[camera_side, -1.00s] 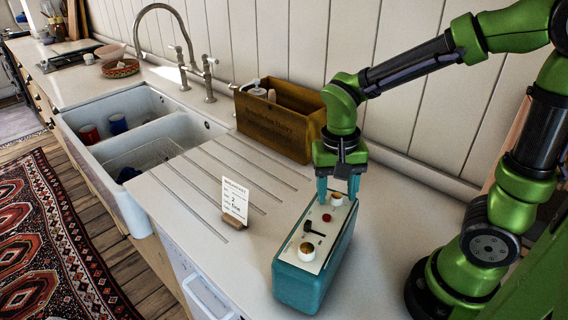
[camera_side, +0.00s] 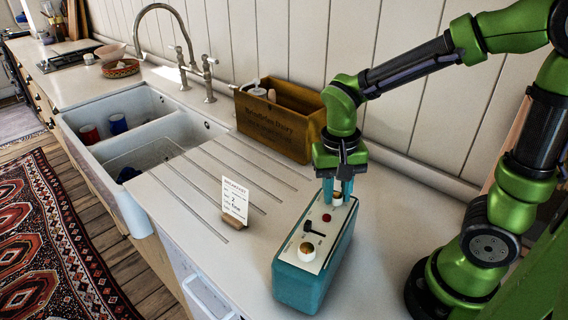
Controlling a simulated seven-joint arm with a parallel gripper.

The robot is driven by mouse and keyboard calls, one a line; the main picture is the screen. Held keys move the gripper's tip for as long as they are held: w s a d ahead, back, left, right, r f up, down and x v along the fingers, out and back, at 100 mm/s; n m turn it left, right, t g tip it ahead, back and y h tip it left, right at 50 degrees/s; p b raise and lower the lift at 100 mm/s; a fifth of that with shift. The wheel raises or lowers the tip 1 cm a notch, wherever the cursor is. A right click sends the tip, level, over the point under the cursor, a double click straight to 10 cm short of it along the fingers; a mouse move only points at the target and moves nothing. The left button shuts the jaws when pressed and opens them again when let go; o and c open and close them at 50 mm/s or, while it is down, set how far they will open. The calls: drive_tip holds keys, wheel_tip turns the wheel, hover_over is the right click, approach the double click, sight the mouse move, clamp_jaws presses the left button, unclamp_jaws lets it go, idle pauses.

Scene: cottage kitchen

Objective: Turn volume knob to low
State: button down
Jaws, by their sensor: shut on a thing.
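A teal box with a pale top panel (camera_side: 310,278) stands on the counter. Its far knob (camera_side: 337,200), white with a brownish base, sits at the far end of the panel. My gripper (camera_side: 337,197) points down over that end and is shut on the far knob, with its teal fingers on either side. A red button (camera_side: 326,218), a black lever (camera_side: 308,227) and a near knob (camera_side: 306,252) with a white top and gold base lie along the panel. The knob markings are too small to read, so I cannot tell its setting.
A small white card (camera_side: 235,197) in a wooden stand is left of the box. A wooden crate (camera_side: 272,130) stands behind, against the wall. The double sink (camera_side: 150,150) is further left. Counter between card and box is clear.

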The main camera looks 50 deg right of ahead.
drive_tip(key=n, duration=0.3)
drive_tip(key=shift+n, duration=0.3)
drive_tip(key=n, duration=0.4)
drive_tip(key=shift+n, duration=0.3)
drive_tip(key=n, duration=0.3)
drive_tip(key=shift+n+t, duration=0.3)
drive_tip(key=shift+n, duration=2)
drive_tip(key=c, duration=0.9)
unclamp_jaws()
drive_tip(key=shift+s, duration=0.1)
drive_tip(key=shift+r, duration=0.1)
